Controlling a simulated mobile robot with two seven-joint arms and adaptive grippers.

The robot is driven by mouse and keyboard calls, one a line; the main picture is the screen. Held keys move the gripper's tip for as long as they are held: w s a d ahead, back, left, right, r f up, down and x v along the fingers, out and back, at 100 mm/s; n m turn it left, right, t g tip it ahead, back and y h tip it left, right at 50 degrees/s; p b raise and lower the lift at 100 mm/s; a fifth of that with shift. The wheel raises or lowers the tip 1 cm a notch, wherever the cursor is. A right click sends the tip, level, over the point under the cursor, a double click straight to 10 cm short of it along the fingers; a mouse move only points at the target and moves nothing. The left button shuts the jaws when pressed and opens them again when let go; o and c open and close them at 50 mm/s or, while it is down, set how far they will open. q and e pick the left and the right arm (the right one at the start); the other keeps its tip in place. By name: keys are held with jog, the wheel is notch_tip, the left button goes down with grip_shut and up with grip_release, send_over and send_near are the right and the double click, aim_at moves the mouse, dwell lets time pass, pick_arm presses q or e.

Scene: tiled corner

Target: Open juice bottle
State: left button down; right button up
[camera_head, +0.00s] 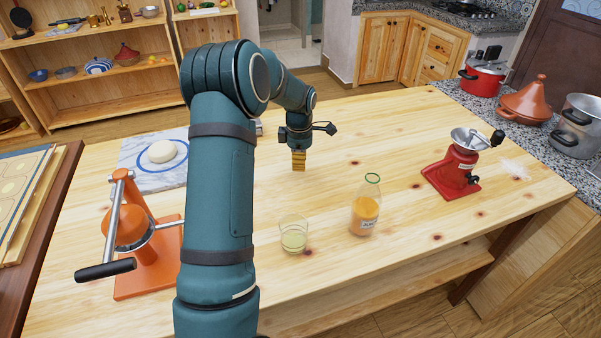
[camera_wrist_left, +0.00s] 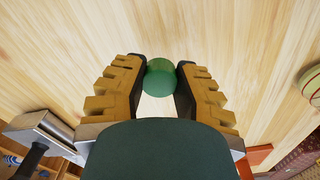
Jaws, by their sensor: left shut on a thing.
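The juice bottle (camera_head: 365,213) is clear glass with orange juice in its lower part and a pale label. It stands upright on the wooden table, right of a glass. Its mouth shows as a greenish ring and looks open. My left gripper (camera_head: 299,160) is above the table, to the left of and farther back than the bottle, apart from it. In the left wrist view its yellow-brown fingers are shut on a small round green piece (camera_wrist_left: 160,78), which looks like a bottle cap. That piece is hidden in the head view. My right gripper is not in view.
A glass (camera_head: 293,235) with pale liquid stands left of the bottle. A red grinder (camera_head: 455,172) is at the right and an orange press (camera_head: 140,245) at the left. Dough (camera_head: 162,151) lies on a marble board. The table's middle back is clear.

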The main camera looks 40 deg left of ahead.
aim_at(300, 176)
pick_arm(q)
jog(key=shift+f+b, duration=0.35)
jog(key=shift+f, duration=1.75)
jog(key=shift+f, duration=0.2)
jog(key=c, duration=0.8)
grip_release()
jog(key=shift+r, duration=0.15)
notch_tip(300, 176, up, 11)
jog(key=shift+p, duration=1)
jog(key=shift+r, duration=0.55)
